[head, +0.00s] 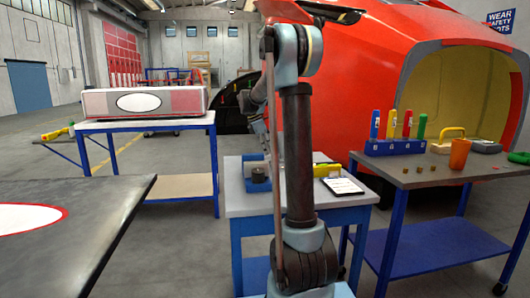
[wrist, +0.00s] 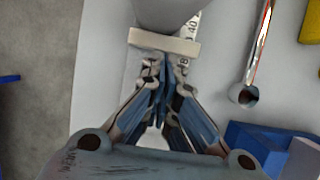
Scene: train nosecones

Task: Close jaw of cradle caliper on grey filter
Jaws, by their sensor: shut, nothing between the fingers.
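In the wrist view my gripper (wrist: 164,68) is shut and empty, with its fingertips just below the pale bar-shaped jaw (wrist: 165,41) of the cradle caliper. I cannot tell whether they touch the jaw. A scale with printed numbers (wrist: 190,27) runs beside it. The grey filter (wrist: 165,12) is a rounded grey shape at the top edge, right beyond the jaw; any gap between them is not clear. In the head view the filter looks like a short dark grey cylinder (head: 259,175) near a blue cradle (head: 253,185) on the small table. My arm hides the gripper there.
A shiny rod-like tool (wrist: 258,50), a blue block (wrist: 262,145) and a yellow item (wrist: 312,22) lie right of my gripper. The small table (head: 235,204) also holds a clipboard (head: 344,186). A side table (head: 420,178) carries coloured cylinders in a blue rack (head: 394,148).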

